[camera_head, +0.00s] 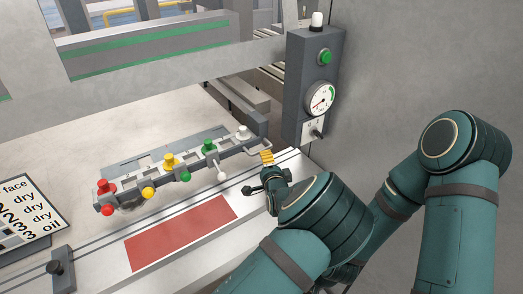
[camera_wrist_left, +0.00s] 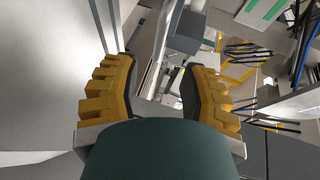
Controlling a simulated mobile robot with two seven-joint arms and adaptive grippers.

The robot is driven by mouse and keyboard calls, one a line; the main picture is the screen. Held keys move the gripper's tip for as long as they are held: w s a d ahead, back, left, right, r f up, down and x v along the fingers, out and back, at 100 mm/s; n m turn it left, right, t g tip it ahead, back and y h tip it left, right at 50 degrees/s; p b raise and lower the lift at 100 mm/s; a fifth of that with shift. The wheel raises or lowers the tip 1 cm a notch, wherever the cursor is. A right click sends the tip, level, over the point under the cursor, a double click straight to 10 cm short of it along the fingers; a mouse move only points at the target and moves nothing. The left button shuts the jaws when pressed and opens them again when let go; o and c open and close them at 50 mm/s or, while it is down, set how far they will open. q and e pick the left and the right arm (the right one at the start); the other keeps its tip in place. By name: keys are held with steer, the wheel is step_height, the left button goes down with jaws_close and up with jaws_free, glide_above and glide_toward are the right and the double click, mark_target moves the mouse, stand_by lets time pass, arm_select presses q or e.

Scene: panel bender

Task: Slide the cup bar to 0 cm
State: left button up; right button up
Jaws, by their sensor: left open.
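The cup bar (camera_head: 190,165) is a grey bar carrying red, yellow, green and white cups, lying slantwise over the table. A thin looped handle (camera_head: 263,142) is at its right end. My left gripper (camera_head: 267,158), with yellow finger pads, is open just below this handle. In the left wrist view, a pale metal rod (camera_wrist_left: 157,50) runs between the two spread yellow fingers (camera_wrist_left: 158,80), and I see neither finger closed on it. Whether the fingers touch it I cannot tell. No centimetre scale is readable.
A grey control box (camera_head: 310,90) with a green button, gauge and switch stands behind the gripper. A red plate (camera_head: 182,232) lies on the front table. A printed sign (camera_head: 25,215) is at the left, with a dark knob post (camera_head: 61,268) below it.

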arm_select(q)
steer(key=x, duration=0.8)
steer(key=shift+w+f, duration=0.1)
steer(key=shift+w, duration=0.25)
jaws_close()
